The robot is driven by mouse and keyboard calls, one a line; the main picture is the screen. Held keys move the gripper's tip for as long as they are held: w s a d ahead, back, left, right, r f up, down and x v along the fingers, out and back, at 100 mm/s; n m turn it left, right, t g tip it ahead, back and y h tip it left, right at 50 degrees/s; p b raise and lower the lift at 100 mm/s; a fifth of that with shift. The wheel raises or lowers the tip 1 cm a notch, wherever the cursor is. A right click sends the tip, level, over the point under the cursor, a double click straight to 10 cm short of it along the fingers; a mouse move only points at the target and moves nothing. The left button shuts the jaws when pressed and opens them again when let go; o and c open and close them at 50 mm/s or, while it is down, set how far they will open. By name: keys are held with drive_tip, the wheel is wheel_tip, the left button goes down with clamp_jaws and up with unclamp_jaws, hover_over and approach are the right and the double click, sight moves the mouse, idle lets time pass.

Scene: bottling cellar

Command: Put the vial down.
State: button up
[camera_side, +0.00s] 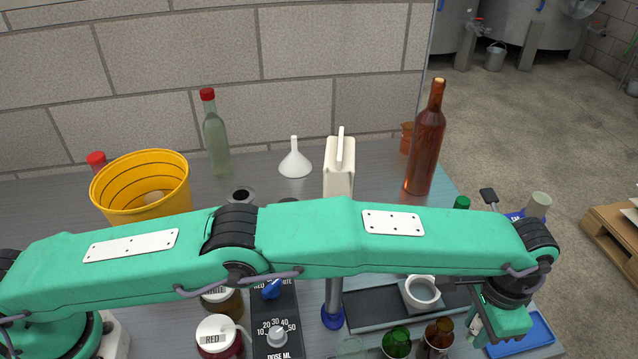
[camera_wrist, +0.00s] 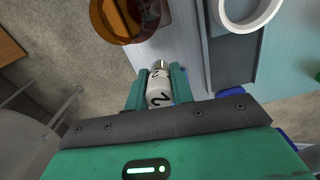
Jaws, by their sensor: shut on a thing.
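The vial (camera_wrist: 158,92) is a small pale cylinder with black markings, one of them like a 2, and a narrow tip. In the wrist view it sits between the two green fingers of my gripper (camera_wrist: 159,78), which is shut on it. In the side view my gripper (camera_side: 480,328) is low at the right, near the worktop's right end and left of a blue tray (camera_side: 542,330). The arm's end hides most of the vial there. I cannot tell whether its base touches anything.
Brown (camera_side: 437,337) and green (camera_side: 397,342) bottles stand left of my gripper. A grey tray (camera_side: 375,316) and a white ring-shaped part (camera_side: 421,291) are nearby. A tall brown bottle (camera_side: 425,145) stands behind the arm. The worktop edge is close, with floor beyond.

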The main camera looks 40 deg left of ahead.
sight(472, 338)
drive_tip(key=shift+f, duration=0.1)
drive_tip(key=shift+f, duration=1.9)
drive_tip(key=shift+f, duration=0.15)
drive_tip(key=o, duration=1)
drive_tip(key=shift+r, duration=3.9)
drive_tip(key=shift+w+r, duration=0.1)
